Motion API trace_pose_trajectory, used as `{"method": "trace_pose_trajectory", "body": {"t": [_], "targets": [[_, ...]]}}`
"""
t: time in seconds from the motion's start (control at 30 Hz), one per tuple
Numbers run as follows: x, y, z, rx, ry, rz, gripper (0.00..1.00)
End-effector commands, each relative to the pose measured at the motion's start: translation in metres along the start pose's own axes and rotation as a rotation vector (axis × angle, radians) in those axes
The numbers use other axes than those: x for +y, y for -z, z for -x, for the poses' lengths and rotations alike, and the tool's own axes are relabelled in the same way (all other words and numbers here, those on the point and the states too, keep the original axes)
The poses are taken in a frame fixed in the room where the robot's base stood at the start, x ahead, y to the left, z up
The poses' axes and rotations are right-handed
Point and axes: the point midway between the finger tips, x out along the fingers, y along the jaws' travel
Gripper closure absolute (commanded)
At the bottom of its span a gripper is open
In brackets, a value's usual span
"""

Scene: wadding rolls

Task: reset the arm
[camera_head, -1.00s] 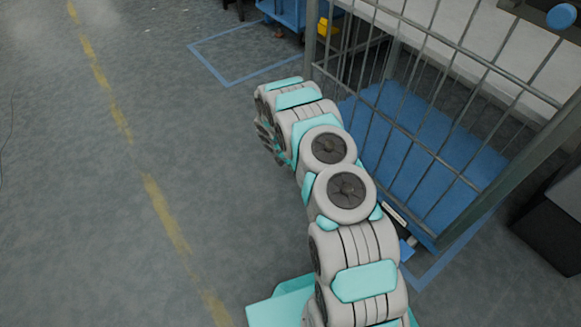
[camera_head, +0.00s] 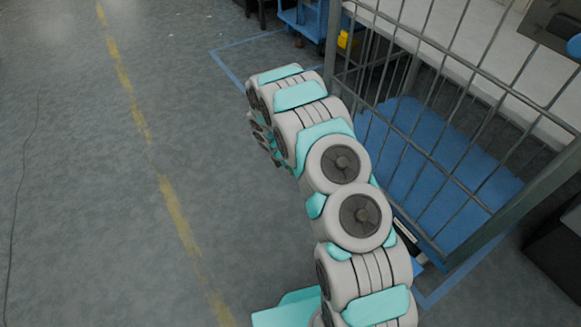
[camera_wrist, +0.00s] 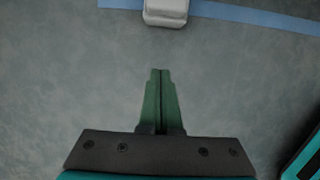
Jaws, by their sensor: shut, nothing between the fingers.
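My gripper (camera_wrist: 160,72) shows in the wrist view with its two green fingers pressed together, pointing over bare grey floor. Nothing shows between the fingers. In the head view my grey and teal arm reaches from the bottom up to the middle, bent beside the cage cart. The fingers are hidden in the head view.
A wire cage cart (camera_head: 548,177) with a blue base stands close to the right of my arm. A blue trolley (camera_head: 306,22) stands at the top. A pale rounded object (camera_wrist: 165,12) sits ahead in the wrist view.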

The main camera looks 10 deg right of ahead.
Motion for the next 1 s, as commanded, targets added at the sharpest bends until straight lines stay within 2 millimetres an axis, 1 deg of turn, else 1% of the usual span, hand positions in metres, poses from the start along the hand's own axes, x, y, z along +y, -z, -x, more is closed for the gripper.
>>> {"method": "trace_pose_trajectory", "body": {"t": [0.27, 0.37, 0.47, 0.67, 0.8, 0.87, 0.97, 1.0], "targets": [[0.000, -0.001, 0.006, 0.000, 0.000, -0.007, 1.00], [-0.002, -0.009, 0.020, -0.005, 0.002, -0.044, 1.00], [-0.009, -0.022, 0.049, -0.014, 0.009, -0.125, 1.00], [-0.038, -0.051, 0.121, -0.027, 0.039, -0.350, 1.00], [-0.065, -0.063, 0.168, -0.032, 0.066, -0.507, 1.00], [-0.076, -0.068, 0.189, -0.032, 0.070, -0.576, 1.00], [-0.097, -0.073, 0.221, -0.031, 0.087, -0.686, 1.00], [-0.107, -0.074, 0.233, -0.030, 0.097, -0.730, 1.00]]}}
